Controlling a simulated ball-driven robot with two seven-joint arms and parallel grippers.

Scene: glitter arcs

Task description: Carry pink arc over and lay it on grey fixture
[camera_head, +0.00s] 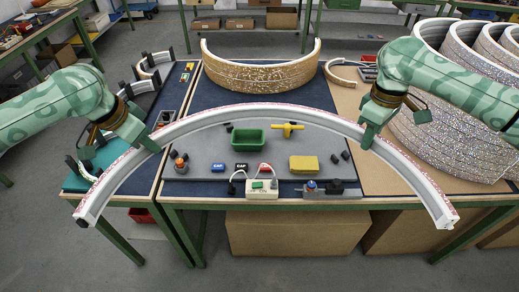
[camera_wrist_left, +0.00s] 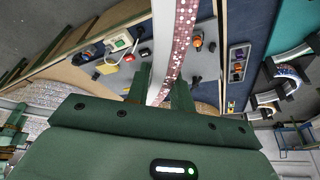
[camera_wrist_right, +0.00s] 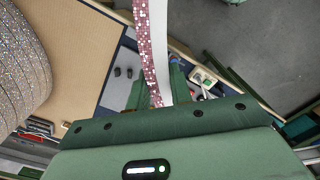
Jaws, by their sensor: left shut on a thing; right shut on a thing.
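The pink arc (camera_head: 255,108) is a long curved white strip with pink glitter on one face. It spans the front of the table in the head view, its two ends hanging past the table towards me. My left gripper (camera_head: 150,143) is shut on its left part, and the left wrist view shows the pink glitter face (camera_wrist_left: 182,35) between the fingers. My right gripper (camera_head: 372,135) is shut on its right part, also seen in the right wrist view (camera_wrist_right: 150,50).
A green bin (camera_head: 248,139), yellow box (camera_head: 304,165), yellow T-shaped piece (camera_head: 287,128) and small switches lie on the board. A gold glitter arc (camera_head: 260,76) stands behind. Large glitter rings (camera_head: 440,140) are stacked at right.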

